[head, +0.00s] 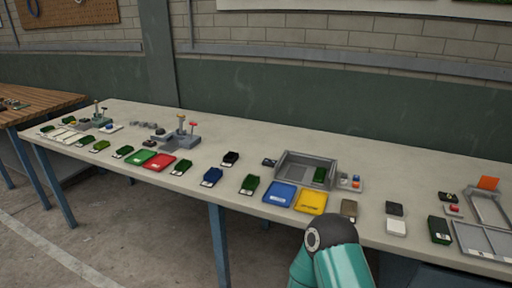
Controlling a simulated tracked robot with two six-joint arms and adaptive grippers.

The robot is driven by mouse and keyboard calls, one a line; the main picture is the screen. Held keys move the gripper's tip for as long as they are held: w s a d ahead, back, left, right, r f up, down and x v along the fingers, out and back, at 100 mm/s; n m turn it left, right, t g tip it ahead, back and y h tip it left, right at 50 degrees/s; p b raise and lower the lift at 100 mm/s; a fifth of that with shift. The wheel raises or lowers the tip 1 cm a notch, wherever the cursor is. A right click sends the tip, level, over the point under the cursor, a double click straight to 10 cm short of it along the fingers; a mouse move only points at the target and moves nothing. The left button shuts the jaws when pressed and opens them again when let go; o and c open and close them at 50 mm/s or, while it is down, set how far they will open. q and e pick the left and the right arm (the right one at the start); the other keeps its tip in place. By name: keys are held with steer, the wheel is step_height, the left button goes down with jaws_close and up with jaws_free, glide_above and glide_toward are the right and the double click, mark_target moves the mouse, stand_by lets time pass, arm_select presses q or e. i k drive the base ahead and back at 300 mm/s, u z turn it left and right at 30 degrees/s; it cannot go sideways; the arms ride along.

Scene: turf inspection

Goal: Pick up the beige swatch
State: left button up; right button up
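A beige-brown swatch (349,207) lies on the long pale table near its front edge, right of the yellow tray. It looks like a small block with a pale lower edge. A teal and grey link of one of my arms rises from the bottom of the head view, and its rounded joint comes close to the swatch's lower side in the picture. Part of the swatch's lower edge may be hidden by it. Neither of my grippers is in view.
The table (260,145) carries a yellow tray (311,202), a blue tray (279,194), a red tray (160,162), a green tray (140,157) and several dark swatches. A grey open bin (304,168) stands behind. A white block (397,227) and dark block (394,209) lie right.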

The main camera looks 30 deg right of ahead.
mark_target(349, 209)
steer(key=z, duration=0.45)
steer(key=i, duration=1)
steer(key=z, duration=0.65)
steer(key=k, duration=0.7)
steer(key=z, duration=0.25)
steer(key=i, duration=0.8)
steer(key=u, duration=0.1)
